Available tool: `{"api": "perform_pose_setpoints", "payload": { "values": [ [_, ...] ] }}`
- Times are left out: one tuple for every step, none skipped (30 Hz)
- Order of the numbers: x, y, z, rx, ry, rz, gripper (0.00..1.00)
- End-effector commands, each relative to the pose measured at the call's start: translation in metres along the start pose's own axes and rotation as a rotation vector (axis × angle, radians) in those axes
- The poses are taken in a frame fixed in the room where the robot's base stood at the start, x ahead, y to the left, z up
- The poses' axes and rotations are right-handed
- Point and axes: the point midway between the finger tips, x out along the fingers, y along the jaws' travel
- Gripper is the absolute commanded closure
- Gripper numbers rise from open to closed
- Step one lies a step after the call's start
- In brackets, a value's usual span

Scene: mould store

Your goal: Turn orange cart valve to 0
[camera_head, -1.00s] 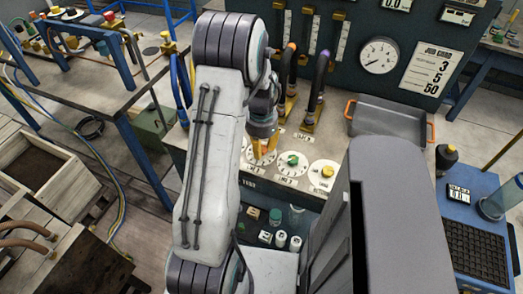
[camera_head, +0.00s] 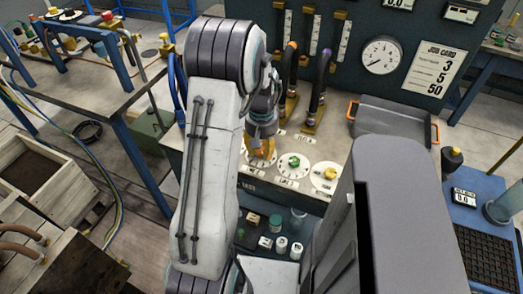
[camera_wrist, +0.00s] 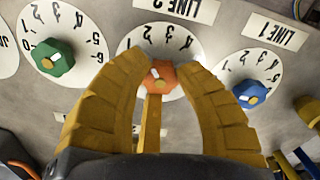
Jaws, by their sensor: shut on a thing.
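The orange valve (camera_wrist: 165,82) is a small faceted knob on a white numbered dial (camera_wrist: 153,40) in the wrist view, under an upside-down LINE 2 label. My gripper (camera_wrist: 160,70) has its two yellow fingers on either side of the knob, shut on it. A pale mark shows on the knob's upper left; I cannot tell exactly which number it points to. In the head view my gripper (camera_head: 262,151) reaches down to the panel's dial row, and its fingers cover most of the orange valve.
A green knob (camera_wrist: 54,58) and a blue knob (camera_wrist: 250,93) sit on neighbouring dials. A yellow knob (camera_head: 330,173) is farther right. Hoses (camera_head: 322,78) rise behind the dials. A grey tray (camera_head: 393,121) with orange handles lies to the right.

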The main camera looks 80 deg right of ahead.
Motion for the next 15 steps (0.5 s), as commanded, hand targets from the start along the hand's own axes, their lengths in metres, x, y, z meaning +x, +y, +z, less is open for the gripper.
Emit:
{"api": "perform_pose_setpoints", "payload": {
  "values": [
    [0.0036,-0.0008,0.0025,-0.043,-0.009,-0.003,1.00],
    [0.0036,-0.0008,0.0026,-0.072,-0.009,-0.003,1.00],
    [0.0035,-0.0007,0.0026,-0.110,-0.009,-0.004,1.00],
    [0.0035,-0.0007,0.0027,-0.138,-0.009,-0.004,1.00],
    [0.0035,-0.0007,0.0027,-0.166,-0.010,-0.004,1.00],
    [0.0036,-0.0007,0.0027,-0.205,-0.010,-0.004,1.00],
    [0.0036,-0.0007,0.0027,-0.233,-0.010,-0.004,1.00],
    [0.0036,-0.0006,0.0027,-0.261,-0.009,-0.005,1.00],
    [0.0036,-0.0006,0.0027,-0.300,-0.009,-0.005,1.00],
    [0.0036,-0.0006,0.0027,-0.328,-0.009,-0.005,1.00],
    [0.0037,-0.0006,0.0027,-0.356,-0.009,-0.005,1.00],
    [0.0037,-0.0005,0.0028,-0.395,-0.009,-0.005,1.00],
    [0.0037,-0.0005,0.0028,-0.423,-0.009,-0.006,1.00],
    [0.0037,-0.0005,0.0028,-0.450,-0.010,-0.006,1.00],
    [0.0037,-0.0005,0.0029,-0.488,-0.010,-0.006,1.00]
  ]
}}
